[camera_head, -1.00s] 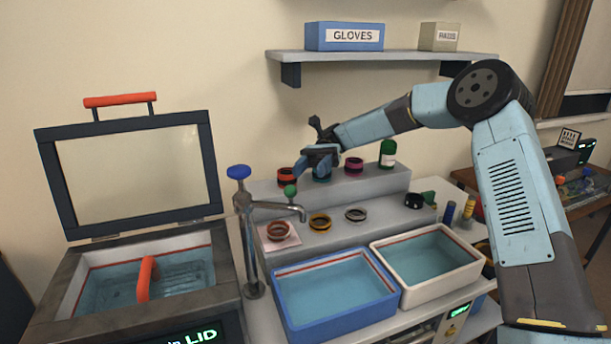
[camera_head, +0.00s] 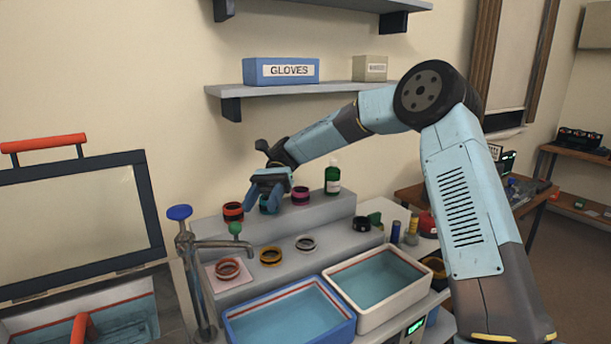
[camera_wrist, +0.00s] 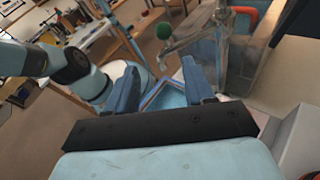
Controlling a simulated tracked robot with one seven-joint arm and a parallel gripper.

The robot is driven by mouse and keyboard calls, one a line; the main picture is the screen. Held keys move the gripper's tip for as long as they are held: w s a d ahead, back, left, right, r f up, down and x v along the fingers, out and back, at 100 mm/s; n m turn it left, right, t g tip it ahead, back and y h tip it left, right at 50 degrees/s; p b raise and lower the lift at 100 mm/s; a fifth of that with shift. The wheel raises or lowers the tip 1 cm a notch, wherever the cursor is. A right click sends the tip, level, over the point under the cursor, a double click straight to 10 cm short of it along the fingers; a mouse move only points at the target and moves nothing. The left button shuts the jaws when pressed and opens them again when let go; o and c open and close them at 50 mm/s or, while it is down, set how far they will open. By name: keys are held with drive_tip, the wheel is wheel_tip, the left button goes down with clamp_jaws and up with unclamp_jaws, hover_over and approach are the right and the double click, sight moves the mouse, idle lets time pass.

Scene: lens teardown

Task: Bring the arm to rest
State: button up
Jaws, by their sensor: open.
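My gripper (camera_head: 268,190) is in front of the upper step of the grey stand, near the lens rings there. Its fingers are apart in the wrist view (camera_wrist: 165,90), with nothing between them. Behind the gripper a teal piece is mostly hidden, between an orange-red ring (camera_head: 233,211) and a magenta ring (camera_head: 300,195). I cannot tell whether the gripper touches it. My arm reaches in from the right, bent at a high elbow.
A tap (camera_head: 205,270) stands left of the blue tub (camera_head: 290,315) and white tub (camera_head: 385,305). An open-lidded tank (camera_head: 80,305) is at the left. A green bottle (camera_head: 333,178) stands on the upper step.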

drive_tip(key=s+d+r+n+t+h, duration=0.1)
drive_tip(key=s+d+t, duration=0.5)
drive_tip(key=d, duration=0.5)
drive_tip(key=s+d+r+n+t+h, duration=0.1)
drive_tip(key=s+d+r+n+t, duration=0.1)
drive_tip(key=s+d+t, duration=0.5)
drive_tip(key=s+d+r+n+t+h, duration=0.1)
drive_tip(key=s+d+t, duration=0.6)
drive_tip(key=d, duration=1)
drive_tip(key=shift+s+r+n, duration=0.3)
drive_tip(key=shift+s+r, duration=0.3)
drive_tip(key=shift+r, duration=0.05)
